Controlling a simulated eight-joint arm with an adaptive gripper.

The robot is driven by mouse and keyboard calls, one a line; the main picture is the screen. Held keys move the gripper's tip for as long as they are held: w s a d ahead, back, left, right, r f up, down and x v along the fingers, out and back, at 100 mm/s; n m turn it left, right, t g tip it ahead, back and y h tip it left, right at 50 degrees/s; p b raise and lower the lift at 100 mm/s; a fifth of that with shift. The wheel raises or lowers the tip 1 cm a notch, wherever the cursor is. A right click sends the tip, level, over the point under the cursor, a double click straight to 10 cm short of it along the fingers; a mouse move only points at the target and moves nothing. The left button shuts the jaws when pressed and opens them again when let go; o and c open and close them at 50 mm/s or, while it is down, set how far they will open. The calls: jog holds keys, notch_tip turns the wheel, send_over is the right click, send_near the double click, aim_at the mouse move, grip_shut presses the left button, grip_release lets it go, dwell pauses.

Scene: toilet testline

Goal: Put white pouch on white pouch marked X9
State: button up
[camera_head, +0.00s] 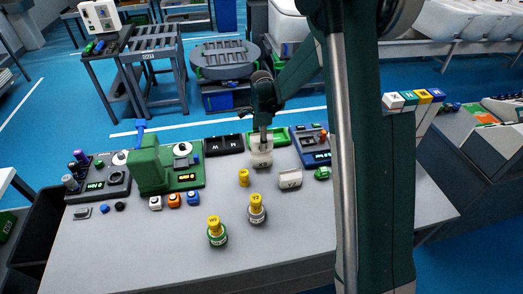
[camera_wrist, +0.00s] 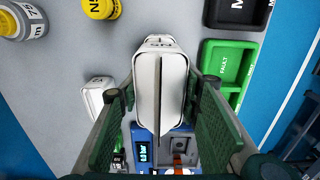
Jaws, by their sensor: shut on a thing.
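My gripper (camera_head: 262,138) is shut on a white pouch (camera_head: 262,157), upright at the back middle of the grey table, just in front of the dark and green trays. In the wrist view the same pouch (camera_wrist: 160,85) stands between my two green finger pads (camera_wrist: 160,105), with small dark print on its end. I cannot tell if its base touches the table. A second white pouch (camera_head: 290,180) lies to the front right, apart from the held one, with a dark marking too small to read surely. It shows at the left in the wrist view (camera_wrist: 95,95).
A green tray (camera_wrist: 225,75) marked FAULT and a black tray (camera_wrist: 238,10) lie close by. A blue device (camera_head: 313,148) stands to the right. Yellow-capped bottles (camera_head: 217,232) (camera_head: 257,208) and a small yellow object (camera_head: 243,178) stand in front. The front right table is clear.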

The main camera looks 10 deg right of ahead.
aim_at(262, 155)
jog(key=shift+f, duration=0.6)
jog(key=shift+f, duration=1.9)
jog(key=shift+f, duration=0.15)
jog(key=o, duration=0.9)
jog(key=shift+o, duration=0.4)
notch_tip(262, 155, up, 12)
jog(key=shift+r, duration=0.2)
